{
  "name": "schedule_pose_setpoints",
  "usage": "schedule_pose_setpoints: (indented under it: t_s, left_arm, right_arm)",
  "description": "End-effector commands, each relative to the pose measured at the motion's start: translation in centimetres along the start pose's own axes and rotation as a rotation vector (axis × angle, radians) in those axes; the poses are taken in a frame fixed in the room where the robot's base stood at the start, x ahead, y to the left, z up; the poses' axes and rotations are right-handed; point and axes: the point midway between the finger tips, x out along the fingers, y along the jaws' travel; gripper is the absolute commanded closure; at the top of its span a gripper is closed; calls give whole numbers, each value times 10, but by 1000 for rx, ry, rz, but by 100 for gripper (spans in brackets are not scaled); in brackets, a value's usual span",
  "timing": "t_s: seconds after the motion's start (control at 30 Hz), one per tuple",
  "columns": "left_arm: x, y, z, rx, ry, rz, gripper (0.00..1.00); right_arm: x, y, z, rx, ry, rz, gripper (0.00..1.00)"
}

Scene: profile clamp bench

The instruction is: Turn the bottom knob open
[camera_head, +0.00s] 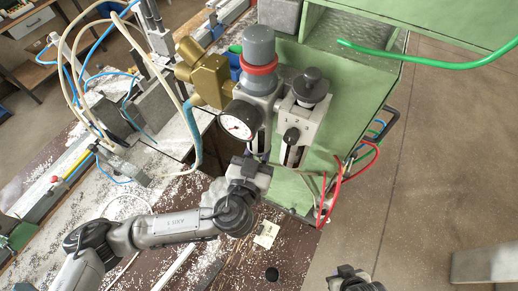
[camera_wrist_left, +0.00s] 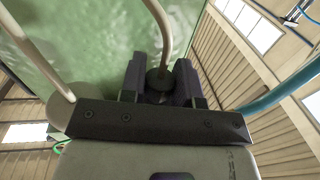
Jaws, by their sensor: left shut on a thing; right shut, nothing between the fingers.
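The bottom knob (camera_wrist_left: 158,82) is a small dark cylinder under the green cabinet, with a pale tube running up from it in the left wrist view. My left gripper (camera_wrist_left: 159,72) has a dark finger on each side of the knob and is shut on it. In the head view, my left gripper (camera_head: 255,166) is just below the regulator unit (camera_head: 259,85), and the knob is hidden there. How far the knob is turned cannot be told. My right gripper (camera_head: 354,281) is shut and empty, partly cut off at the bottom edge.
A round pressure gauge (camera_head: 238,121), a brass fitting (camera_head: 207,74) and a black-capped valve (camera_head: 311,87) crowd above my left gripper. Red hoses (camera_head: 340,177) hang from the green cabinet (camera_head: 345,105) on the right. Open floor (camera_head: 440,190) lies to the right.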

Motion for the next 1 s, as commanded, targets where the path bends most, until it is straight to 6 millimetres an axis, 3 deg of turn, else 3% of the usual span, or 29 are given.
schedule_pose_setpoints:
  t_s: [0.13,0.47,0.7,1.0]
  left_arm:
    - [0,0,0,0,0,0,94]
    - [-1,-1,3,-3,0,69,94]
    - [0,-2,1,-4,6,254,94]
    - [1,-3,-4,6,13,540,95]
  right_arm:
    - [0,0,0,0,0,0,100]
    - [7,0,2,1,0,-1,100]
    - [13,-2,4,3,0,-3,100]
    - [-1,-2,0,5,0,-4,100]
